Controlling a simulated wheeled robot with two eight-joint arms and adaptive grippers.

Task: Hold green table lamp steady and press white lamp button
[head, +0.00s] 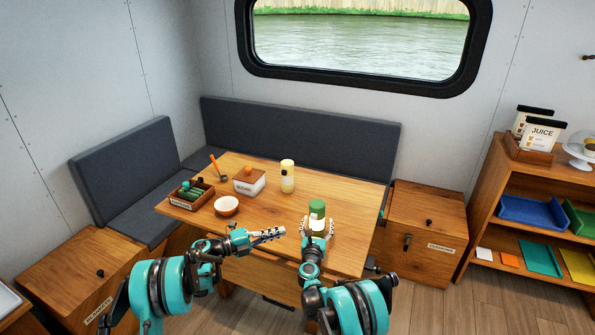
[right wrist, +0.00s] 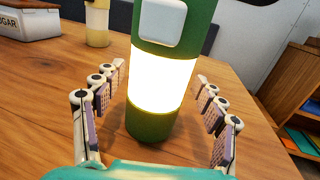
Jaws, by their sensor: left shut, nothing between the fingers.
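The green table lamp (head: 317,208) stands upright near the front right of the wooden table; its middle band glows bright in the right wrist view (right wrist: 149,121). The white lamp button (right wrist: 161,22) is a rounded square on its upper green part, facing that camera. My right gripper (head: 317,228) is open around the lamp, with fingers on both sides; gaps show between fingers and lamp in the right wrist view (right wrist: 163,75). My left gripper (head: 282,232) is shut and empty, left of the lamp and apart from it, its fingers pointing right.
A white bowl (head: 227,206), a dark wooden box (head: 203,198) of items, a sugar box (head: 246,186) and a yellow-lidded jar (head: 288,180) stand further back on the table (head: 340,185). A bench (head: 310,138) lines the wall behind. Shelves (head: 490,200) stand at right.

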